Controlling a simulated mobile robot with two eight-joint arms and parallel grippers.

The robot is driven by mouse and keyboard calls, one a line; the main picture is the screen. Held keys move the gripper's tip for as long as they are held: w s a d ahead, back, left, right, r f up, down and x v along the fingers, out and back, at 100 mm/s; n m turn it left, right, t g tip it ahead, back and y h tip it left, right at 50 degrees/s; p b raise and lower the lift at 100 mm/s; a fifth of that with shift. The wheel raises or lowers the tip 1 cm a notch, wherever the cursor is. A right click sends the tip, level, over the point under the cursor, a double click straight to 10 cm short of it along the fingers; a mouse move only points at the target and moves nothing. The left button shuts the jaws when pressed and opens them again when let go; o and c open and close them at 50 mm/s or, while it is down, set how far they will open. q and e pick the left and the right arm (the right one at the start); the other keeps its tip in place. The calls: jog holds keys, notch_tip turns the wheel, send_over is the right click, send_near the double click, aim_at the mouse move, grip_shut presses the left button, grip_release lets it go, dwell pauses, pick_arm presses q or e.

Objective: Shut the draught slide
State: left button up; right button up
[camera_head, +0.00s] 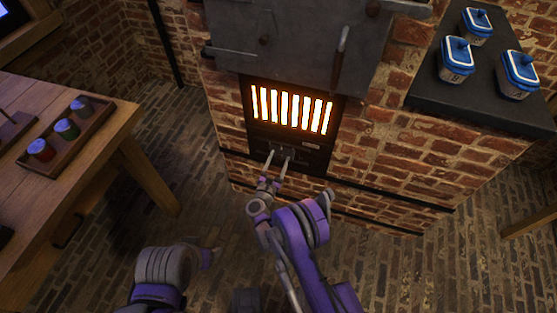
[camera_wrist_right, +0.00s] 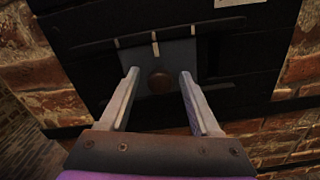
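The draught slide (camera_wrist_right: 178,58) is a grey plate with a round brown knob (camera_wrist_right: 159,84), set in the dark stove front below the glowing grate (camera_head: 290,109). Pale marks (camera_wrist_right: 117,43) stand along the slot above the plate, and the plate is under the middle one. My right gripper (camera_head: 279,153) reaches to the slide. In the right wrist view its fingers (camera_wrist_right: 159,74) are open, one on each side of the knob, with a gap on both sides. My left gripper (camera_head: 213,254) is low at the left, away from the stove, and its fingers are not clear.
The brick stove surround (camera_head: 375,165) rises close around the slide. A wooden table (camera_head: 110,125) at the left bears a tray (camera_head: 88,128) with three small jars. A dark slab (camera_head: 425,95) at the right bears three blue-lidded jars. The brick floor is clear.

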grip_shut()
dwell(1.2)
